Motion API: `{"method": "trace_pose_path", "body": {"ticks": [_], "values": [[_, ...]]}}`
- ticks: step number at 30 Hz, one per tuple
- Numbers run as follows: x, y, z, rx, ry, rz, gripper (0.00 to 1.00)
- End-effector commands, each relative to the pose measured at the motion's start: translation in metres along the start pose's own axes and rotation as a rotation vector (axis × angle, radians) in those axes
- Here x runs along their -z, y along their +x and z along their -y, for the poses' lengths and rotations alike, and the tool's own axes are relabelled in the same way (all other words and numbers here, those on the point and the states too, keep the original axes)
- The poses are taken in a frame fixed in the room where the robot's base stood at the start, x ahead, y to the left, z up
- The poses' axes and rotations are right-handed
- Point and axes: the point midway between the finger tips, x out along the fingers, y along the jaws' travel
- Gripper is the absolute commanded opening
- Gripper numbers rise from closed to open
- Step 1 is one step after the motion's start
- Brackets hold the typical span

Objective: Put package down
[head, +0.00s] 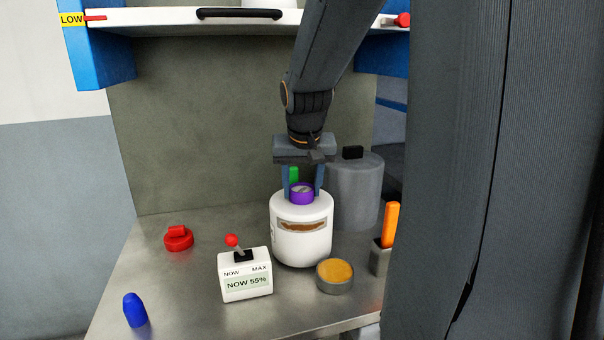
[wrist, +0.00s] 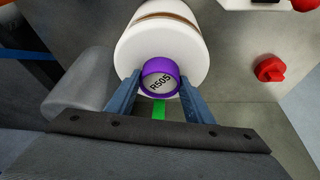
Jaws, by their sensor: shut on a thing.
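The package appears to be a white rounded canister (head: 302,239) with a brown window on its side and a purple top (head: 302,194). In the wrist view the white body (wrist: 160,48) lies beyond the purple top (wrist: 160,78), which reads R505. My gripper (head: 303,188) comes from above, with its two blue fingers on either side of the purple top, shut on it. The canister looks upright over the metal table (head: 190,290). Whether its base touches the table I cannot tell. A green piece (head: 294,174) shows behind the purple top.
A white meter box (head: 246,274) reading NOW 55% stands front left, and a round tin (head: 334,276) front right. A grey cylinder (head: 357,195) stands behind right, near an orange handle (head: 391,222). A red knob (head: 178,238) and a blue peg (head: 135,310) are at left.

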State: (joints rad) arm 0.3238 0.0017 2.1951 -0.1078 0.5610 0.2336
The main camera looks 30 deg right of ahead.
Motion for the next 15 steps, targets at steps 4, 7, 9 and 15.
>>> {"method": "trace_pose_path", "body": {"ticks": [4,7,9,15], "values": [[-0.0002,0.0043,0.0003,0.001,-0.001,-0.006,0.0],[-0.0001,0.0044,0.0003,0.001,0.0,-0.007,0.0],[-0.0001,0.0044,0.0003,0.001,0.0,-0.007,0.0],[-0.0013,0.0074,0.0003,0.001,0.0,-0.007,0.0]]}}
